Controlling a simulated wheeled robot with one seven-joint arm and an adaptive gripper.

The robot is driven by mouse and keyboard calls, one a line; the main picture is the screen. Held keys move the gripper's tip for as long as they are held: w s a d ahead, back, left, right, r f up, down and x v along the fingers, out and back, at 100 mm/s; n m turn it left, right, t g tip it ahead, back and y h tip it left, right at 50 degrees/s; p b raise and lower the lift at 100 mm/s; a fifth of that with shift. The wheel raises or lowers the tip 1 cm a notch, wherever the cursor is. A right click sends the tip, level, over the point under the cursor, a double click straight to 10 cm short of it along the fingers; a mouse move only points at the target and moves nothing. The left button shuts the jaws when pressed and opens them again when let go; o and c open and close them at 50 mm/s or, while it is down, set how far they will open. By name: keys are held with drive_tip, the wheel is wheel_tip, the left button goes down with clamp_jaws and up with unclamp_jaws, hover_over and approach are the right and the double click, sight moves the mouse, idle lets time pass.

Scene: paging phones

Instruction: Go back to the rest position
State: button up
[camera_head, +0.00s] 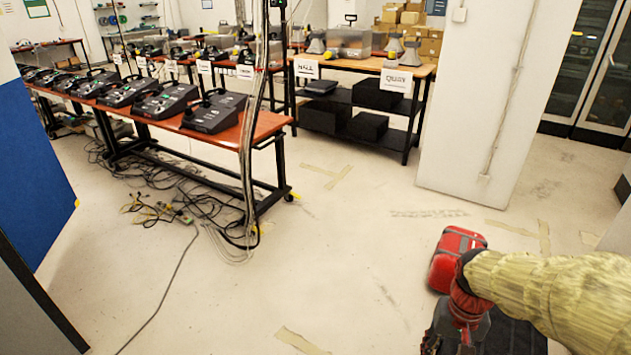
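My gripper (452,338) is at the lower right, at the end of my arm in its yellowish sleeve. It is dark and partly cut off by the bottom edge, so I cannot tell whether it is open or shut. No object shows clearly in it. Several black paging phones (213,112) stand in a row on a red-brown table (258,128) at the left. They are well away from my gripper. Small white labels stand behind them.
A wooden-topped bench (420,68) with black shelves and paper signs stands at the back. A white pillar (490,100) is right of it. Cables (200,207) lie under and before the phone table. A blue panel (35,165) stands at left. The middle floor is clear.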

drive_tip(key=s+a+r+n+t+p, duration=0.1)
drive_tip(key=s+a+r+t, duration=0.2)
drive_tip(key=r, duration=0.6)
drive_tip(key=s+a+r+n+t+p, duration=0.2)
drive_tip(key=a+r, duration=0.4)
drive_tip(key=r, duration=0.4)
drive_tip(key=shift+s+r+t, duration=0.15)
drive_tip(key=shift+s+t, duration=0.35)
drive_tip(key=shift+s, duration=0.45)
